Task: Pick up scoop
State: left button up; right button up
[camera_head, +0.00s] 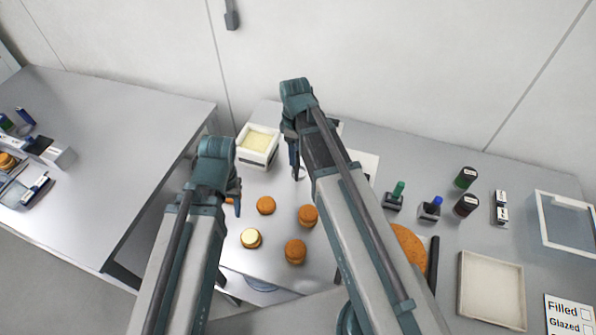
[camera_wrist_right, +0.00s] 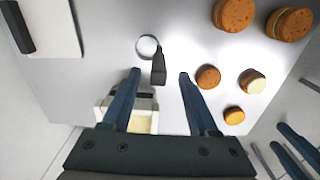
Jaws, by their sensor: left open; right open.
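The scoop (camera_wrist_right: 158,68) lies on the table in the right wrist view, with a round pale bowl end and a short dark handle. My right gripper (camera_wrist_right: 159,75) is open, with its two fingers on either side of the handle in that view; I cannot tell the height between them. In the head view my right gripper (camera_head: 296,165) is beside the white tub, and its arm hides most of the scoop. My left gripper (camera_head: 237,198) is open and empty over the left part of the table, near the rounds. Its fingers also show at the lower right of the wrist view.
A white tub (camera_head: 245,158) of pale filling stands at the back. Several brown rounds (camera_head: 295,252) sit in front, one cream-topped (camera_head: 251,238). Stamps (camera_head: 393,200), dark jars (camera_head: 466,204), a pale tray (camera_head: 491,290) and a "Filled" card (camera_head: 570,314) are to the right.

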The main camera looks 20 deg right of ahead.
aim_at(299, 163)
notch_tip(299, 163, down, 5)
jog(key=b, duration=0.4)
jog(key=shift+d+f+b, duration=0.1)
jog(key=shift+b, duration=0.25)
grip_shut()
dwell(0.9)
